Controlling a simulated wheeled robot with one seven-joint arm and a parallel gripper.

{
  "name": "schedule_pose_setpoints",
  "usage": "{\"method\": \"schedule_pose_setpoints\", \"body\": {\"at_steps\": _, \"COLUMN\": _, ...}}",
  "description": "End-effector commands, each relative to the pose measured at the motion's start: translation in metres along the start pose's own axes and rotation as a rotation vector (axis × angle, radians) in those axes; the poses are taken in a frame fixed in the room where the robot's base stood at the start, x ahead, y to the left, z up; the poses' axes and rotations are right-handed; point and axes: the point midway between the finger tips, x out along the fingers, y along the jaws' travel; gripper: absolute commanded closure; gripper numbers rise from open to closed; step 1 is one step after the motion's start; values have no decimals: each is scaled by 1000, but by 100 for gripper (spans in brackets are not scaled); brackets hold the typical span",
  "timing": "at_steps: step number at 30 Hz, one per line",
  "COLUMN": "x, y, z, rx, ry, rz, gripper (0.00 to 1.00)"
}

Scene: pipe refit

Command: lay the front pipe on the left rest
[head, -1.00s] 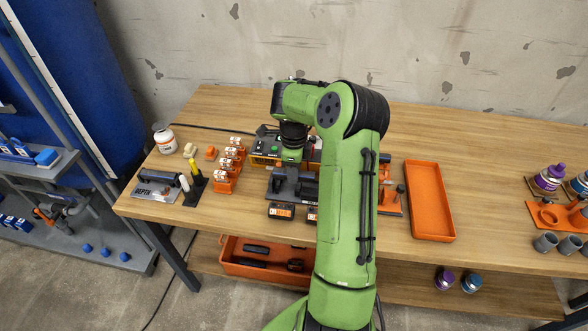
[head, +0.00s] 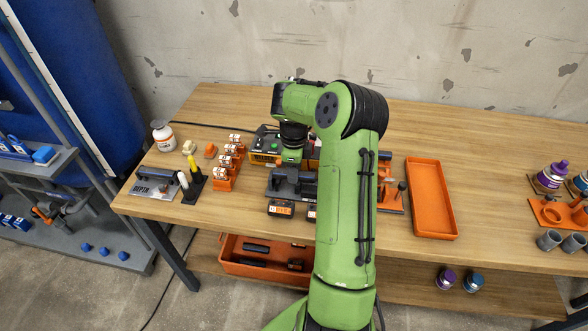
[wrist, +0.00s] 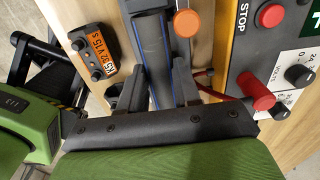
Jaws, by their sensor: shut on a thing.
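The front pipe seems to be the black pipe with blue stripes (wrist: 150,50) in the wrist view. It runs up the picture between the fingers of my gripper (wrist: 157,76), which is shut on it. The pipe's lower end is hidden by the gripper's dark body. In the head view my wrist hangs over the dark fixture (head: 280,183) in front of the control box; the fingers are hidden there. I cannot pick out the left rest for certain. An orange round cap (wrist: 187,22) lies right beside the pipe in the wrist view.
The control box (head: 264,147) with buttons stands behind the fixture; its red knob (wrist: 257,90) is close right of my gripper. Orange clamp stands (head: 226,168) stand left. An orange tray (head: 432,232) lies right.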

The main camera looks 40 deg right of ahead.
Motion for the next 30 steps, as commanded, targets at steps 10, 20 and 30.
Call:
{"method": "schedule_pose_setpoints", "body": {"at_steps": 10, "x": 5, "y": 0, "z": 0, "rx": 1, "ry": 0, "rz": -1, "gripper": 94}}
{"method": "schedule_pose_setpoints", "body": {"at_steps": 20, "x": 18, "y": 0, "z": -1, "rx": 2, "ry": 1, "rz": 0, "gripper": 94}}
{"method": "schedule_pose_setpoints", "body": {"at_steps": 30, "x": 17, "y": 0, "z": -1, "rx": 1, "ry": 1, "rz": -1, "gripper": 94}}
